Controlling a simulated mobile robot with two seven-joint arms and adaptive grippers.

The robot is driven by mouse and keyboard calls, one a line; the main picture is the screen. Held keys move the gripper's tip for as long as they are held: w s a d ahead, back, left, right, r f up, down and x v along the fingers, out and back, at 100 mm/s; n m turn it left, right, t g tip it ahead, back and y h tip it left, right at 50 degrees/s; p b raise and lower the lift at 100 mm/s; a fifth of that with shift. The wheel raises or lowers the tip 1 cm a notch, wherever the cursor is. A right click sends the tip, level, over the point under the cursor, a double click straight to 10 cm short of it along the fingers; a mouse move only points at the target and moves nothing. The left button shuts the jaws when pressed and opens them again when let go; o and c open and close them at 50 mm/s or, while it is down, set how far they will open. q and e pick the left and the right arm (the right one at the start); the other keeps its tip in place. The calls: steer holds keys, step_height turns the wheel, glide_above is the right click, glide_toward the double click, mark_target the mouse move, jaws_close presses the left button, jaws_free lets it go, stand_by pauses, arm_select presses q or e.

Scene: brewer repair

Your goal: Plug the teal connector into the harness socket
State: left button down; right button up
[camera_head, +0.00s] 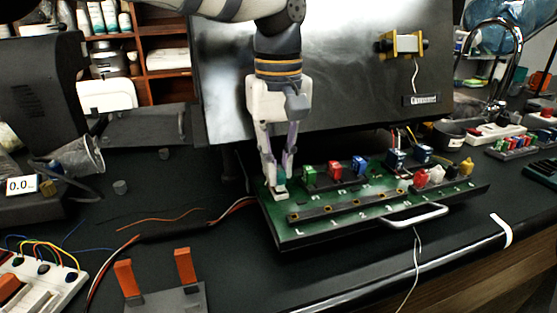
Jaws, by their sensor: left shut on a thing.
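My left gripper (278,183) reaches down from the top of the head view to the left end of a green board (385,195). Its fingers are shut on the small teal connector (280,185), which is partly hidden between the fingertips. The connector is at the board's surface; I cannot tell whether it is seated in anything. The harness socket is not clearly made out from here. My right gripper is not in view.
Green, red and blue connectors (335,169) stand on the board to the right of my gripper. A white handle (415,216) is at its front edge. A wire bundle (232,208) reaches its left side. Orange posts (184,265) stand at the front left. A dark panel rises behind.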

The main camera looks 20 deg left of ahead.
arm_select(q)
steer(key=shift+f, duration=0.6)
stand_by(1.1)
steer(key=c, duration=1.5)
jaws_free()
step_height(320, 180, up, 12)
steer(key=shift+r, duration=0.1)
